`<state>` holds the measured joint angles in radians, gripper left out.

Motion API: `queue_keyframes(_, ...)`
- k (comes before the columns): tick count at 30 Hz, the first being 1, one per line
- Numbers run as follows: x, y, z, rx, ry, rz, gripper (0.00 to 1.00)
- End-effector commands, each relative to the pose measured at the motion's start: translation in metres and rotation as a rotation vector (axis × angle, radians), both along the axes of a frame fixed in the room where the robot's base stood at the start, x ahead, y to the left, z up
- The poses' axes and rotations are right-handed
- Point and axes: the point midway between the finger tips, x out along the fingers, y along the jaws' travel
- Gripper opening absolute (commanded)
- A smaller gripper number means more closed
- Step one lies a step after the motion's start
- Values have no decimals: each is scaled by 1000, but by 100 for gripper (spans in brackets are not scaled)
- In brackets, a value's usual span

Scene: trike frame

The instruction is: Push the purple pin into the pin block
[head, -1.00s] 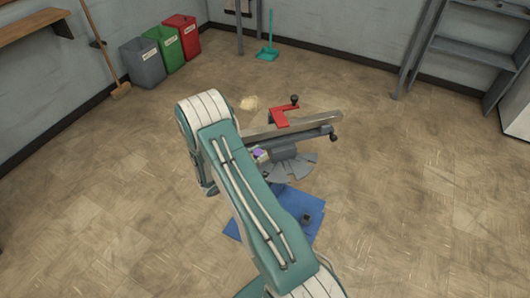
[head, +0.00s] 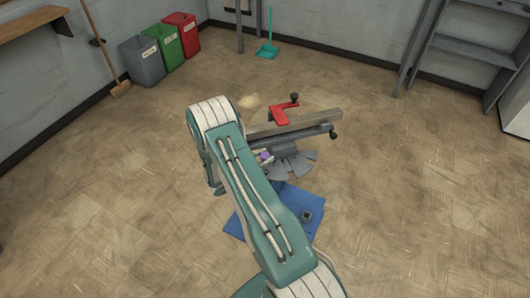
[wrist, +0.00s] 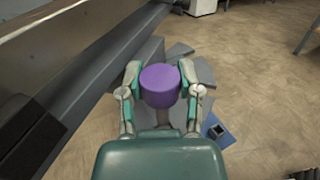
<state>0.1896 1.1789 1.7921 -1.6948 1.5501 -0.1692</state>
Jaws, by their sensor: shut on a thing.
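The purple pin (wrist: 160,86) is held between the two fingers of my gripper (wrist: 160,74), which are shut on its sides. Its round purple end faces the wrist camera. In the head view the purple pin (head: 265,156) is a small spot at the left end of the grey fan-shaped plates, partly beside my arm. A small dark block (head: 306,216) sits on the blue mat (head: 288,197); I cannot tell whether it is the pin block. What lies beyond the pin is hidden by the pin and fingers.
A long grey beam (head: 300,125) with a red bracket (head: 283,115) stands just behind the pin; the beam (wrist: 75,50) runs close along the left in the wrist view. Grey plates (head: 292,163) spread low beside it. The floor at right is clear. Bins (head: 162,50) stand far back.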

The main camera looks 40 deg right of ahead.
Motion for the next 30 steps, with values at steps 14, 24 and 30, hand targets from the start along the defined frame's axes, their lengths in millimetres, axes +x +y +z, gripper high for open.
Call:
queue_keyframes(14,0,0,-25,0,-1,0,0)
queue_keyframes(24,0,0,-25,0,-1,0,0)
queue_keyframes(30,-1,0,-25,0,0,0,0)
